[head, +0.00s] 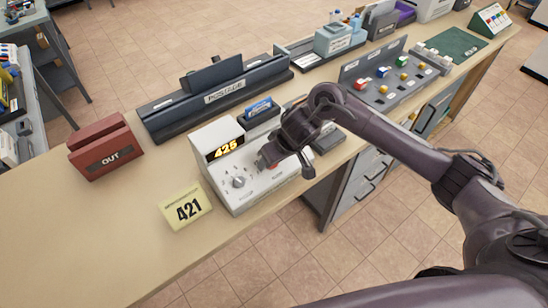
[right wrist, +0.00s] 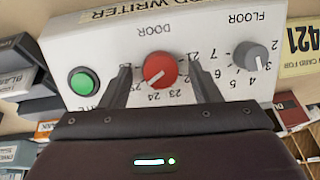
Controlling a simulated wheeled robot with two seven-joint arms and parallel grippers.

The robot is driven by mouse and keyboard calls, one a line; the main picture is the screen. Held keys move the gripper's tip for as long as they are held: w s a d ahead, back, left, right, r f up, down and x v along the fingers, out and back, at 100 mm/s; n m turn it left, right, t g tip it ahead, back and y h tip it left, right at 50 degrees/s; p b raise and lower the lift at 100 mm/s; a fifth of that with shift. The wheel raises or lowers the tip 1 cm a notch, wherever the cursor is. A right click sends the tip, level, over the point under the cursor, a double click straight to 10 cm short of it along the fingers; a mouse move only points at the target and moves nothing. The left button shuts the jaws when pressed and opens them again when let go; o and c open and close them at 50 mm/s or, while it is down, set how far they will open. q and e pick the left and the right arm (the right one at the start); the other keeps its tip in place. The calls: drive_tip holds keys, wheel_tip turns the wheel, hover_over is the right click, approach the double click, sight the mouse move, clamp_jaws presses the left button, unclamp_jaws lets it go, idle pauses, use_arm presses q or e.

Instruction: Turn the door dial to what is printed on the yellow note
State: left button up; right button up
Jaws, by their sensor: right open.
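The yellow note (head: 187,207) reads 421 and stands on the counter left of the white card writer (head: 225,180). The card writer's display (head: 225,149) reads 425. The red door dial (right wrist: 159,70) has its white mark towards 25, in a ring of numbers 21 to 25. In the head view my right gripper (head: 270,163) hides most of that dial. My left gripper is out of view.
A green button (right wrist: 83,82) is on the card writer's panel beyond one finger. A red OUT tray (head: 104,148) and a dark POSTAGE unit (head: 215,95) stand behind on the counter. A panel with coloured knobs (head: 385,80) is at the right. The counter's front left is clear.

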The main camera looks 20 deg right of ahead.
drive_tip(key=c, duration=1)
drive_tip(key=shift+r, duration=0.1)
